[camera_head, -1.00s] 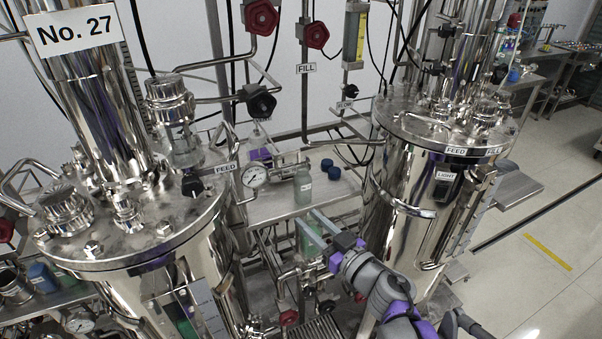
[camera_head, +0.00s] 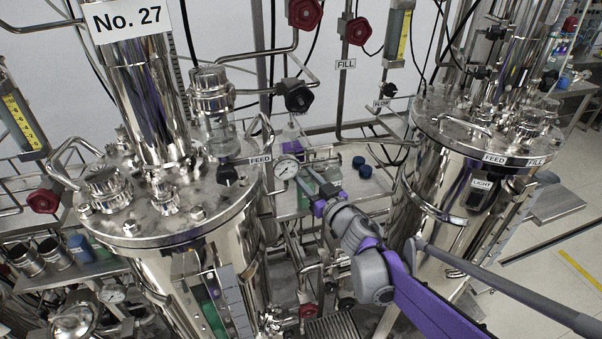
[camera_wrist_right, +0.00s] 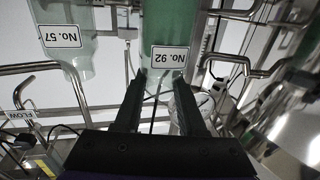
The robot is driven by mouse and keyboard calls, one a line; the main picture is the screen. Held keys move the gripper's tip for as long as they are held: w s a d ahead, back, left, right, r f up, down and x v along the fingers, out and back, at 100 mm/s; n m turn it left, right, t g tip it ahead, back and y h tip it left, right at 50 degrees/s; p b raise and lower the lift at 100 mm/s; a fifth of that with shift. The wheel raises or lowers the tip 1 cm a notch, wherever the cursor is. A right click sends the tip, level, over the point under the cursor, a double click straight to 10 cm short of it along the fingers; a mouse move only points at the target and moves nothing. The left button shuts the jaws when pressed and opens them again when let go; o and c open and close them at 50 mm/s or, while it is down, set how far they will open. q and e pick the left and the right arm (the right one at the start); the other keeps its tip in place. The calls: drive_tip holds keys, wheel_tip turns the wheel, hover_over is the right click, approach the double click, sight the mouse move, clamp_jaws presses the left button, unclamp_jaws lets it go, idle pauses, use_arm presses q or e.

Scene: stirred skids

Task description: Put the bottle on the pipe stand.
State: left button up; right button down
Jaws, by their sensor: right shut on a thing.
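My right gripper (camera_head: 316,185) is shut on a pale green bottle (camera_wrist_right: 170,25), whose label reads No. 92 in the right wrist view. In the head view the gripper and the held bottle are over the metal-topped pipe stand (camera_head: 286,208) between the two tanks. Fingers partly hide the held bottle there, and I cannot tell whether it touches the top. A second pale bottle (camera_head: 333,173) is just right of it on the stand. A bottle labelled No. 57 (camera_wrist_right: 68,45) shows left of the held one in the wrist view. My left gripper is not in view.
A steel tank (camera_head: 190,235) flanks the stand on the left, another (camera_head: 425,200) on the right. A pressure gauge (camera_head: 287,168) is close left of the held bottle. Pipes and valves fill the space below.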

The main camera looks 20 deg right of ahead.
drive_tip(key=x, duration=0.3)
drive_tip(key=shift+s+f, duration=0.1)
drive_tip(key=shift+f, duration=0.25)
drive_tip(key=shift+f, duration=0.1)
drive_tip(key=c, duration=0.5)
unclamp_jaws()
